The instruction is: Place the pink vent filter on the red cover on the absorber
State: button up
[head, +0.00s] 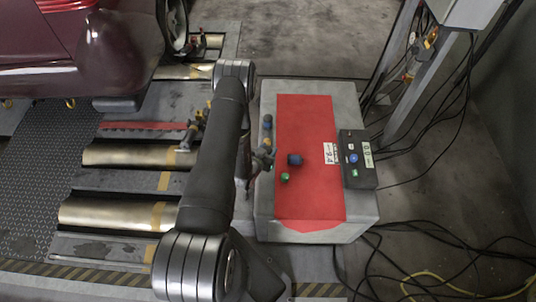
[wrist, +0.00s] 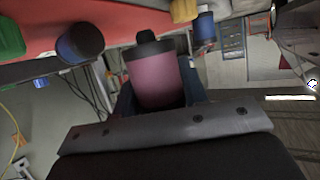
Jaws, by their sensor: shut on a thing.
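The pink vent filter (wrist: 156,80), a pink cylinder with a black cap, is in the middle of the wrist view. My gripper (wrist: 158,92) is shut on it, a finger at each side. In the head view my gripper (head: 260,162) is at the left edge of the absorber (head: 359,208), a pale grey box; I cannot make out the filter there. The red cover (head: 308,120) lies over the absorber's top as a flat red sheet. It also shows at the upper left of the wrist view (wrist: 110,12). The filter appears apart from the cover.
Blue and yellow pieces (head: 267,123) are at the left edge. A black display box (head: 357,160) is at the right. The cover's far and near ends are clear.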

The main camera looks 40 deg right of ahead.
jog(key=shift+f, duration=1.8)
jog(key=o, duration=1)
jog(key=shift+a+f, duration=0.15)
jog(key=shift+a, duration=0.05)
jog(key=v, duration=1)
jog(key=r+v, duration=0.1)
jog(key=v, duration=0.4)
jog(key=shift+a+r, duration=0.1)
jog(key=shift+r, duration=0.05)
jog(key=shift+o, duration=0.4)
jog(key=shift+s+a+r, duration=0.3)
jog(key=shift+a, duration=0.3)
